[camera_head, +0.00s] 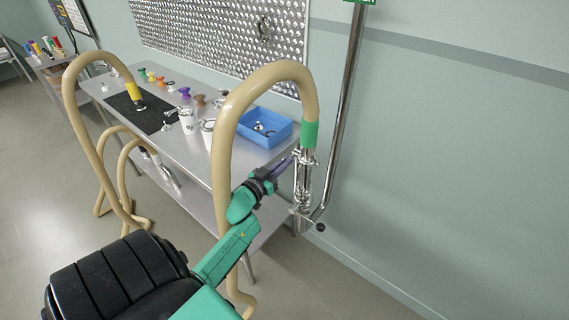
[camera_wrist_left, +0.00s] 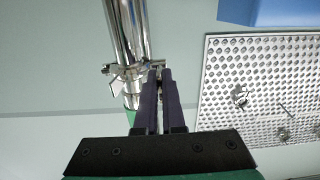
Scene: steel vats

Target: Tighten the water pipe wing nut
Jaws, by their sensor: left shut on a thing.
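The steel water pipe (camera_head: 304,180) stands upright at right, with the green-ended tan hose (camera_head: 310,133) joined to its top. A metal clamp (camera_head: 306,156) sits around this joint; it also shows in the left wrist view (camera_wrist_left: 124,71). My left gripper (camera_head: 293,160) reaches the clamp from the left. In the left wrist view, its dark fingers (camera_wrist_left: 160,74) are nearly together on a small metal part at the clamp's side, seemingly the wing nut (camera_wrist_left: 158,64). The fingers mostly hide that part. My right gripper is not in view.
A steel table (camera_head: 185,150) stands left of the pipe with a blue bin (camera_head: 258,127), a black mat (camera_head: 138,113) and several small fittings. Tan hose loops (camera_head: 90,120) rise in front of it. A tall wall pipe (camera_head: 345,100) runs behind. The floor at right is clear.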

